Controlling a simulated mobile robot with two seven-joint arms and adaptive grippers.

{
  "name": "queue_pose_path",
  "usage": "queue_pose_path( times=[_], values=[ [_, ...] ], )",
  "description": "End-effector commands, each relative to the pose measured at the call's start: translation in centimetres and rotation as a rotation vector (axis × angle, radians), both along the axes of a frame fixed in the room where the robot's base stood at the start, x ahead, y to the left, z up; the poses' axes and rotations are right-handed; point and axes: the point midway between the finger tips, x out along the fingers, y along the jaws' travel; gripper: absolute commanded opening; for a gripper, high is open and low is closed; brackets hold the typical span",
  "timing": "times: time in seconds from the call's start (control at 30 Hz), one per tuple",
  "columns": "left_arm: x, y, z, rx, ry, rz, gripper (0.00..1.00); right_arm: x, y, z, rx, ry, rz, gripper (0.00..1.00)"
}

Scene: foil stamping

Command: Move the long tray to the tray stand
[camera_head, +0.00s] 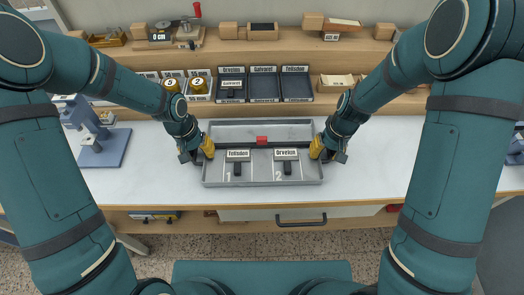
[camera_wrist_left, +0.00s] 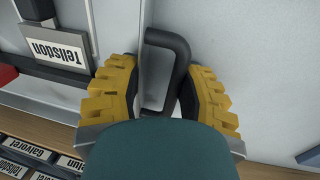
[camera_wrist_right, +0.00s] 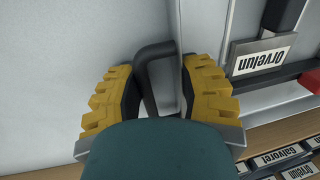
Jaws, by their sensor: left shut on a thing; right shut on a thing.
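The long tray (camera_head: 262,184) is grey and metal and lies on the white table in the head view, in front of the wall shelf. It holds a red block (camera_head: 262,140) and two stamps, labelled Tellsdon (camera_head: 237,156) and Orvelun (camera_head: 286,155), above the marks 1 and 2. My left gripper (camera_head: 208,146) is shut on the tray's left handle, a dark bar (camera_wrist_left: 178,50) in the left wrist view. My right gripper (camera_head: 316,147) is shut on the right handle, a dark bar (camera_wrist_right: 152,52) in the right wrist view. I cannot identify the tray stand.
A shelf (camera_head: 262,112) behind the tray carries labelled stamp trays, foil rolls (camera_head: 198,86) and wooden blocks. A blue-grey press (camera_head: 103,145) stands at the left of the table. The table (camera_head: 390,170) is clear right of the tray. A drawer handle (camera_head: 301,221) shows below the front edge.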

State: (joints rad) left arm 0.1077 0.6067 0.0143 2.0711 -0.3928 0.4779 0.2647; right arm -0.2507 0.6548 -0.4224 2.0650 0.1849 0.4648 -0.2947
Motion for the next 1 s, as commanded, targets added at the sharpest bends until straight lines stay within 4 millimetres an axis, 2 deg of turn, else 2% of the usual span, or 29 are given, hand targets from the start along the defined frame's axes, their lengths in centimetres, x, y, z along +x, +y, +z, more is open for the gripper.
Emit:
queue_pose_path(
  times=[0.33,0.8,1.0],
  values=[
    [0.1,-0.1,0.9,-0.001,-0.002,-0.002,0.0,0.1,0.1,0.9,0.001,-0.002,0.002,0.0],
    [0.1,-0.1,4.5,-0.001,-0.003,-0.003,0.0,0.1,0.1,4.5,0.001,-0.002,0.002,0.0],
    [0.1,-0.1,5.2,-0.002,-0.003,-0.003,0.0,0.1,0.1,5.2,0.001,-0.001,0.003,0.0]
  ],
)
